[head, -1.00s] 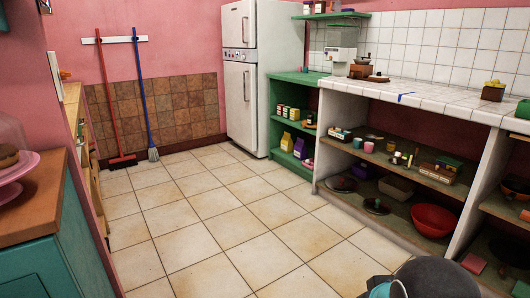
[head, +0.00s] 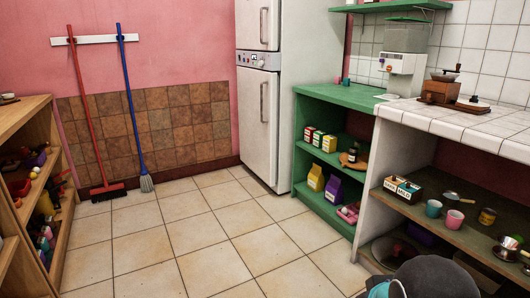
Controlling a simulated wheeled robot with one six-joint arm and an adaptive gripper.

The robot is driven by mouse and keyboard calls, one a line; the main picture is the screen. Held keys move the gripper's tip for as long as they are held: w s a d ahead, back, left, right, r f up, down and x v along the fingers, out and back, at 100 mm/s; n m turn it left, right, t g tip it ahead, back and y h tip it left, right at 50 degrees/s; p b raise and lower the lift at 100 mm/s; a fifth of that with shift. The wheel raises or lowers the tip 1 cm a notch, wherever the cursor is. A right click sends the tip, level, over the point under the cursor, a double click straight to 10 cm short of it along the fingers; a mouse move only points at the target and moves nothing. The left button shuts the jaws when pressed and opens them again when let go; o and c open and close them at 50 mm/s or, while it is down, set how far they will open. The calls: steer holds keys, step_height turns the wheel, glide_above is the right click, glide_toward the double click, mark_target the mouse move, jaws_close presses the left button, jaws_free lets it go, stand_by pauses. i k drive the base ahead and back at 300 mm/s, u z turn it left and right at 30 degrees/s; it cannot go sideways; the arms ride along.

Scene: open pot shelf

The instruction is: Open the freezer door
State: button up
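A white two-door fridge-freezer (head: 312,90) stands against the pink back wall, right of centre. Its upper door (head: 250,22) and lower door (head: 250,125) both look shut. A control strip (head: 258,60) with small knobs runs between them. The upper door has a vertical handle (head: 264,11), cut near the frame's top. The lower door has a vertical handle (head: 263,103). No label shows which door is the freezer's. My gripper is not in view; only a dark rounded part of my arm shows at the bottom right, well apart from the fridge.
Open tiled floor (head: 200,240) leads up to the fridge. A green shelf (head: 335,97) with boxes and cartons stands close at its right, then a white-tiled counter (head: 450,119) with pots and cups below. A wooden shelf (head: 65,240) borders the left. A red broom (head: 85,110) and blue broom (head: 132,100) hang behind.

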mark_target(257, 28)
steer(key=u, duration=0.2)
steer(key=i, duration=2.05)
steer(key=u, duration=0.45)
steer(key=i, duration=2)
steer(key=u, duration=0.2)
